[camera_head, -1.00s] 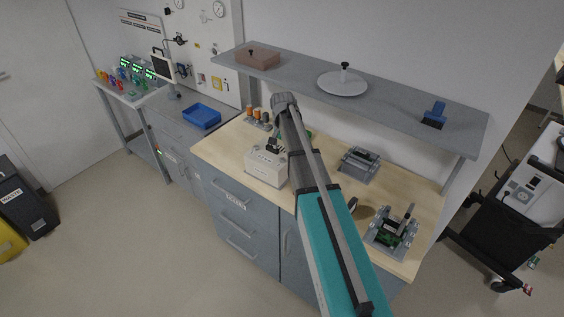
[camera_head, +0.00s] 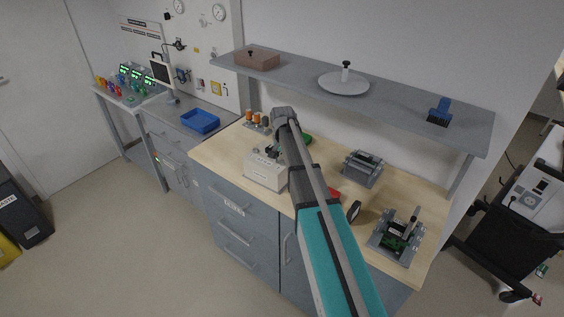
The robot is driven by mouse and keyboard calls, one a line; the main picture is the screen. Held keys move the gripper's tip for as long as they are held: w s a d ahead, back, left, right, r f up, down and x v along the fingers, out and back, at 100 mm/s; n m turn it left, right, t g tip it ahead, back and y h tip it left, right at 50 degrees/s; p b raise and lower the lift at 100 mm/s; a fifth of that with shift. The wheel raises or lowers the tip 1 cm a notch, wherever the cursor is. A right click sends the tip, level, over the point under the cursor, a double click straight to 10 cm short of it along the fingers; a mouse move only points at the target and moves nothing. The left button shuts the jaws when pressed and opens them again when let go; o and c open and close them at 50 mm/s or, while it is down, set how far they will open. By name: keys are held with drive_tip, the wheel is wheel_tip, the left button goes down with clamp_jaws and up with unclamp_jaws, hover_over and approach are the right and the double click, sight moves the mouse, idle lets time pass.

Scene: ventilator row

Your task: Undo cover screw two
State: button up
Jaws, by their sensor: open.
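A white box-shaped unit (camera_head: 264,172) stands on the wooden bench top, near its front left edge. My arm reaches up across the bench and bends down at its far end. My gripper (camera_head: 271,151) shows as a small dark shape close over the top of the white unit, partly hidden by my own arm. It is open, and I see nothing held in it. The cover screws are too small to make out, so I cannot tell which one the gripper is over or whether it touches.
A grey fixture (camera_head: 362,168) and a fixture with a green board (camera_head: 396,236) stand on the bench's right half. A grey shelf (camera_head: 400,98) overhangs the back. Orange-topped cylinders (camera_head: 254,117) stand behind the white unit. A blue tray (camera_head: 200,121) sits on the left counter.

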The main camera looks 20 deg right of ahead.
clamp_jaws()
idle(0.3)
drive_tip(key=shift+n, duration=0.3)
drive_tip(key=n, duration=1.8)
drive_tip(key=shift+n, duration=0.3)
drive_tip(key=n, duration=0.6)
drive_tip(key=shift+n, duration=0.4)
